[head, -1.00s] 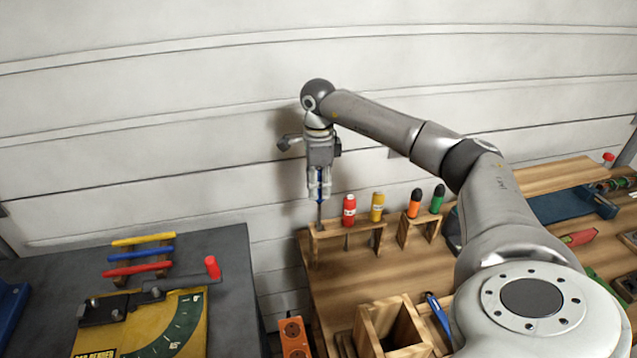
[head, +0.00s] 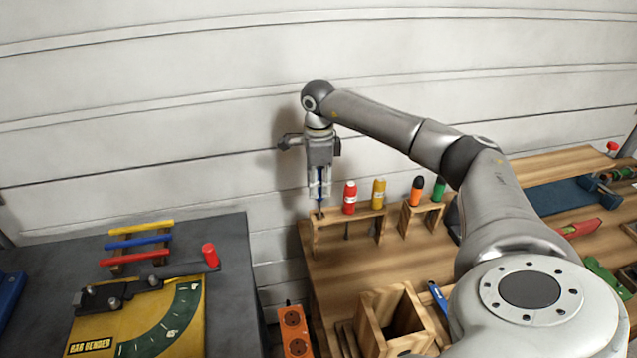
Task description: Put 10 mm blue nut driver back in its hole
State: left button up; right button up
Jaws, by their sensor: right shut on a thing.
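My right gripper (head: 319,188) points straight down above the left end of a wooden tool rack (head: 345,222) at the back left of the wooden bench. It is shut on the blue nut driver (head: 320,184), whose blue handle shows between the fingers. The driver is upright and its shaft meets the rack's left end. I cannot tell how deep the tip sits in the hole. In the same rack, a red-handled driver (head: 349,198) and a yellow-handled driver (head: 378,193) stand to the right. My left gripper is not in view.
A second small rack holds an orange driver (head: 417,190) and a green driver (head: 438,189). An open wooden box (head: 395,322) stands at the front. A yellow bar bender (head: 140,322) lies on the dark table at left. The wall is close behind.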

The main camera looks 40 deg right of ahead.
aim_at(319, 202)
jog(key=shift+f+b, duration=1.1)
jog(key=shift+f, duration=0.7)
jog(key=shift+f+b, duration=0.7)
jog(key=shift+f, duration=0.45)
jog(key=shift+f+b, duration=0.35)
jog(key=shift+f, duration=0.2)
jog(key=o, duration=1.4)
jog(key=shift+o, duration=0.2)
